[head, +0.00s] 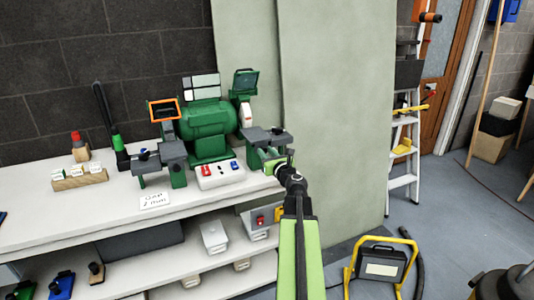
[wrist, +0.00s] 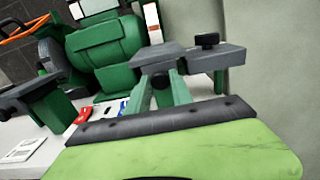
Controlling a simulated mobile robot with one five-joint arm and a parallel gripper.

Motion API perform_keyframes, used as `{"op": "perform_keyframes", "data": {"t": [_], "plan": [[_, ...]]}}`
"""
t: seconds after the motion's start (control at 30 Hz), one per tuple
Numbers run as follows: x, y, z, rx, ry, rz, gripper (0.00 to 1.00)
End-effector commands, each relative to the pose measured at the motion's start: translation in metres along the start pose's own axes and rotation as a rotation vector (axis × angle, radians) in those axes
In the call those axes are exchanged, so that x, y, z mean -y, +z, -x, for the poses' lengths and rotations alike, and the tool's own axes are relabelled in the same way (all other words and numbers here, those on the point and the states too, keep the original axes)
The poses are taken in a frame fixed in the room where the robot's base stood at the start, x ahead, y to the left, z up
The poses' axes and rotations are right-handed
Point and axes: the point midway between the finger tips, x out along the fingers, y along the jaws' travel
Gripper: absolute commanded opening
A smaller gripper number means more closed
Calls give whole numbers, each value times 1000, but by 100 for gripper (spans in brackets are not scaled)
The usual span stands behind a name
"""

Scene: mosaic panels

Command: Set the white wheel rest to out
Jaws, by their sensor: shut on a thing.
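The green bench grinder (head: 207,130) stands on the white bench. Its white wheel (head: 246,115) is on the right side and also shows in the wrist view (wrist: 152,24). The white wheel rest, a grey plate (head: 256,135) on green supports, is in front of that wheel; it fills the upper middle of the wrist view (wrist: 192,62), with a black knob (wrist: 207,40) on top. My gripper (head: 274,160) is at the rest's front, below the plate, shut on the rest's lower part.
Another grey rest (head: 160,156) stands before the left wheel. A white switch box (head: 219,174) with red and blue switches sits between the rests. A pale panel (head: 335,120) stands close on the right. A lower shelf (head: 190,278) holds boxes.

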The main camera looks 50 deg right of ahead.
Motion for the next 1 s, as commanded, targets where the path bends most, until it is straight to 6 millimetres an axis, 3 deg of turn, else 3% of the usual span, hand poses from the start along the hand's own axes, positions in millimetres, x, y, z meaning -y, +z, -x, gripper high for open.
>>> {"op": "perform_keyframes", "data": {"t": [0.3, 0.53, 0.57, 0.7, 1.0], "plan": [[1, 0, 22, 0, -5, 0, 0], [1, 0, 21, -1, -4, 1, 0], [1, 0, 21, -1, -4, 1, 30], [0, 0, 20, 0, -2, 1, 48], [-1, 0, 21, 0, 0, 0, 48]]}}
